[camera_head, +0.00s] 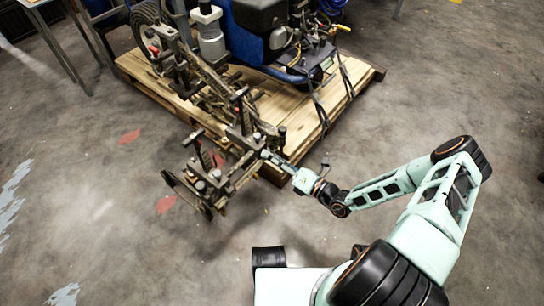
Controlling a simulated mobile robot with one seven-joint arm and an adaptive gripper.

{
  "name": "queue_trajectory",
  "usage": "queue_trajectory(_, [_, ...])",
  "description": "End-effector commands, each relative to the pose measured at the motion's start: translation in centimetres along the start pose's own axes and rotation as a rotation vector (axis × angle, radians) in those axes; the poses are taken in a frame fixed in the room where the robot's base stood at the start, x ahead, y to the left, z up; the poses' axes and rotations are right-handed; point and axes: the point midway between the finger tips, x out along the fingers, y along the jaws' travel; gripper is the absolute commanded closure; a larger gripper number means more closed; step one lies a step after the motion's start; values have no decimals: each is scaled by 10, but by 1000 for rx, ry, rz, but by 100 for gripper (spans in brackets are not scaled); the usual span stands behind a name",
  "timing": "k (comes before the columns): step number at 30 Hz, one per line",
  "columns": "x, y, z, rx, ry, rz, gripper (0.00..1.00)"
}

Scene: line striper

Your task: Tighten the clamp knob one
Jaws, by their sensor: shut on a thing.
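The line striper (262,42) is a blue machine on a wooden pallet, with a dark, worn metal clamp frame (228,172) reaching out from it over the pallet's front edge. My gripper (267,156) comes in from the right and points left at this frame. Its fingers are shut on a small part at the right side of the frame, which I take to be the clamp knob. The knob is mostly hidden by the fingers and too small to make out. A dark upright post (282,135) stands just beyond the fingers.
The wooden pallet (310,122) lies behind and right of my gripper. A T-shaped handle (194,138) and a small wheel (185,190) are on the frame's left part. A table leg (52,48) stands at upper left. The concrete floor (110,215) is clear at left.

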Motion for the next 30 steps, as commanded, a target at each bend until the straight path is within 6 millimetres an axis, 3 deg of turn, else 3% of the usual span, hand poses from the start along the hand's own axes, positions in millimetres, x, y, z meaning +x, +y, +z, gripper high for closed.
queue_trajectory(30, [0, 1, 1, 964, -1, 1, 99])
